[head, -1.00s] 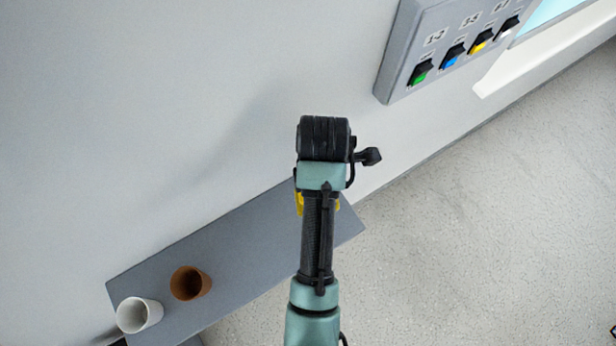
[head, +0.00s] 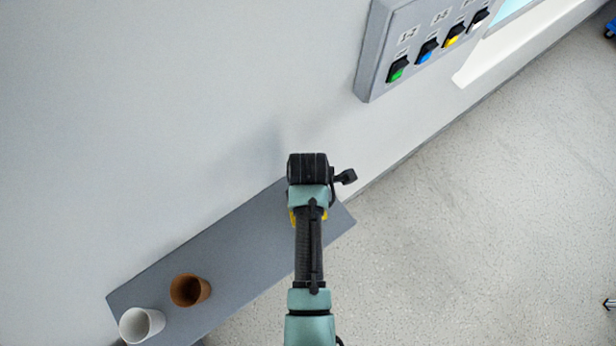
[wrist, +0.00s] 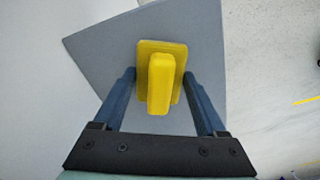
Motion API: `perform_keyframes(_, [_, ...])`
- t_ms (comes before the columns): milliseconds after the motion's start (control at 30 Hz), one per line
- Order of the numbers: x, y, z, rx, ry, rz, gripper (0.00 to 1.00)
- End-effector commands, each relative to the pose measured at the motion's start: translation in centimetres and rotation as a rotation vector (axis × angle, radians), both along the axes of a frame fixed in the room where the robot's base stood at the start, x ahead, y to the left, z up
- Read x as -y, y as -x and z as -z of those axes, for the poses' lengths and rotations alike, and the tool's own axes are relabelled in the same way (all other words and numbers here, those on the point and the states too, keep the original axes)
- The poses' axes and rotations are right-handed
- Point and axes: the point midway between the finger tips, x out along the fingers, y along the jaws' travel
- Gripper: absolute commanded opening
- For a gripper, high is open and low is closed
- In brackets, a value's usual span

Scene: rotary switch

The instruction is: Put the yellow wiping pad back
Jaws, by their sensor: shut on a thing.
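The yellow wiping pad (wrist: 161,85) has a flat base plate and a raised grip block. My gripper (wrist: 160,78) is shut on it, with one dark blue finger on each side. In the head view only small yellow edges of the pad (head: 293,217) show beside my wrist; my arm hides the rest, and the fingers too. The pad is over the right end of the grey shelf (head: 235,245). The shelf (wrist: 100,45) also lies behind the pad in the wrist view. I cannot tell whether the pad touches it.
A brown cup (head: 190,290) and a white cup (head: 141,324) stand at the shelf's left end. A grey switch panel (head: 375,60) with several coloured switches is on the wall at upper right. The shelf between the brown cup and my arm is clear.

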Motion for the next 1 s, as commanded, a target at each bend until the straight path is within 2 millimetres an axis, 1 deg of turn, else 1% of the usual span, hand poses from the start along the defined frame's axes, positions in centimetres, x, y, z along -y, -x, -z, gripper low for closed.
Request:
perform_keyframes(67, [0.0, 0.0, 0.3, -0.001, 0.000, 0.000, 0.22])
perform_keyframes(100, [0.0, 0.0, 0.4, -0.001, 0.000, 0.000, 0.76])
perform_keyframes(233, [0.0, 0.0, 0.3, -0.001, 0.000, 0.000, 0.99])
perform_keyframes(467, [0.0, 0.0, 0.2, 0.000, 0.000, 0.000, 1.00])
perform_keyframes(633, [0.0, -0.1, -0.8, 0.002, 0.001, 0.000, 1.00])
perform_keyframes(767, [0.0, -0.1, -2.9, 0.004, 0.000, 0.000, 1.00])
perform_keyframes(1000, [0.0, -0.2, -8.0, 0.005, 0.000, -0.001, 1.00])
